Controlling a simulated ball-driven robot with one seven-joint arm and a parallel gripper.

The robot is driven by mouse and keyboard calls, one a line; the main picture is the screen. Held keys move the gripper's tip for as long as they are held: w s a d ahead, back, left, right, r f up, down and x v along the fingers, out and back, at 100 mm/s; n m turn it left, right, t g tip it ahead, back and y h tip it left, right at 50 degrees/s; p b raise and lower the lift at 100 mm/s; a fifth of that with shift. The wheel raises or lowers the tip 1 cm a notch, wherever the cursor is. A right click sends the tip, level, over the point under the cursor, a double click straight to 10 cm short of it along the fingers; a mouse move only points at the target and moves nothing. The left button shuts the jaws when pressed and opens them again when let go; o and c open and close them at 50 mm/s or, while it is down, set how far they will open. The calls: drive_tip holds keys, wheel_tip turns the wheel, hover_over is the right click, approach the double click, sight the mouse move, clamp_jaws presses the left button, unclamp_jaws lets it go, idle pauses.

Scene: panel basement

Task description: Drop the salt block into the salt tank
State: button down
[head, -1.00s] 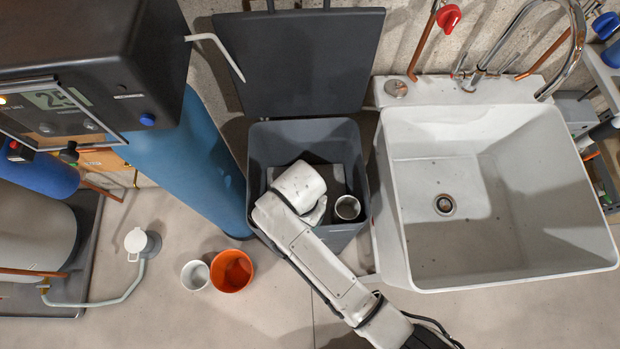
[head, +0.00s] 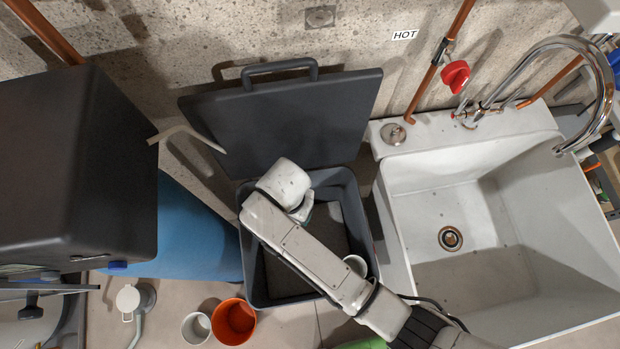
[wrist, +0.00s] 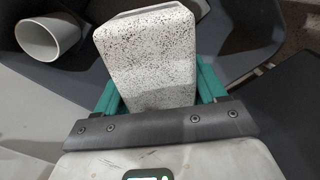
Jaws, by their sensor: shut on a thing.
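The salt tank (head: 255,265) is a dark grey bin with its lid (head: 285,120) open and leaning back on the wall. My gripper (wrist: 155,98) has green fingers shut on the salt block (wrist: 150,55), a white block with dark speckles. In the head view my gripper (head: 305,211) is over the back left part of the tank opening, mostly hidden by my wrist. The block cannot be made out there. Its height above the tank's inside is hard to tell. A white tube (head: 356,264) stands in the tank's front right corner; it also shows in the wrist view (wrist: 45,38).
A white sink (head: 440,270) stands close on the right. A blue cylinder (head: 195,235) under a dark control head (head: 75,170) stands on the left. An orange cup (head: 234,322) and a white cup (head: 196,329) stand on the floor in front.

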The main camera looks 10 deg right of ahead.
wheel_tip(320, 180, down, 6)
drive_tip(key=b, duration=0.4)
drive_tip(key=shift+r, duration=0.25)
drive_tip(key=shift+c, duration=2.2)
unclamp_jaws()
drive_tip(key=o, duration=0.4)
drive_tip(key=shift+o, duration=0.2)
drive_tip(key=shift+s+f, duration=0.1)
drive_tip(key=shift+f, duration=0.05)
wheel_tip(320, 180, up, 11)
